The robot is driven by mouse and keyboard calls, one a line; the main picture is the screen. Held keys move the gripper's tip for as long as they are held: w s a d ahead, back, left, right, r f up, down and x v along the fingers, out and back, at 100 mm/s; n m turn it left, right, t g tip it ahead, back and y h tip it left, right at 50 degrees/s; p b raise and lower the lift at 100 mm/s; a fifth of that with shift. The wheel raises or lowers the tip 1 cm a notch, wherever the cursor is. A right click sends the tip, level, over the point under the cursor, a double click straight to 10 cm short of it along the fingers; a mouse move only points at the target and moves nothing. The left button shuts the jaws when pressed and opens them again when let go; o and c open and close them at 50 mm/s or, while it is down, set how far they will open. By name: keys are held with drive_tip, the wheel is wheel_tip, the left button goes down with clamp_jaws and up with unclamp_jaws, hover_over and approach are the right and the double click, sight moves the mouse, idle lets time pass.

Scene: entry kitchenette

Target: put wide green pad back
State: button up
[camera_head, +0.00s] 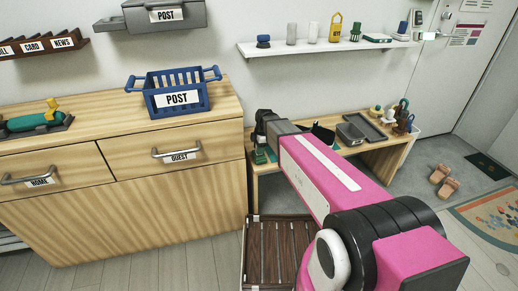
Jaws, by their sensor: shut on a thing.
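My pink arm reaches forward over the low wooden bench. My gripper (262,150) is at its far end, beside the right end of the wooden cabinet, and is partly hidden by my own wrist. It is shut on a green thing (260,157), which shows as a small patch just below the dark wrist and seems to be the wide green pad. Most of its shape is hidden, and I cannot tell whether it touches the bench (378,160).
A wall shelf (330,47) holds several small items, including a yellow tag and a green piece. The bench bears a dark tray (366,128), a grey box (350,133) and small objects at right. A blue POST basket (178,101) stands on the cabinet (80,150). A slatted rack (278,250) is below.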

drive_tip(key=shift+f, duration=0.25)
drive_tip(key=o, duration=1)
drive_tip(key=r, duration=0.3)
drive_tip(key=d+r, duration=0.1)
drive_tip(key=r, duration=0.6)
drive_tip(key=shift+d+r, duration=0.25)
drive_tip(key=shift+d, duration=0.1)
drive_tip(key=shift+s+d+r, duration=0.1)
drive_tip(key=s+d+f+m, duration=0.2)
drive_tip(key=s+d+m, duration=0.3)
drive_tip(key=s+m, duration=0.1)
drive_tip(key=s+d+f+m+h, duration=0.1)
drive_tip(key=s+d+m, duration=0.5)
drive_tip(key=m, duration=0.2)
drive_tip(key=s+d+f+m, duration=0.2)
drive_tip(key=s+d+m, duration=0.4)
drive_tip(key=m, duration=0.1)
drive_tip(key=shift+s+d+f+h, duration=0.1)
drive_tip(key=shift+d+f+h, duration=0.1)
drive_tip(key=shift+f+h, duration=0.15)
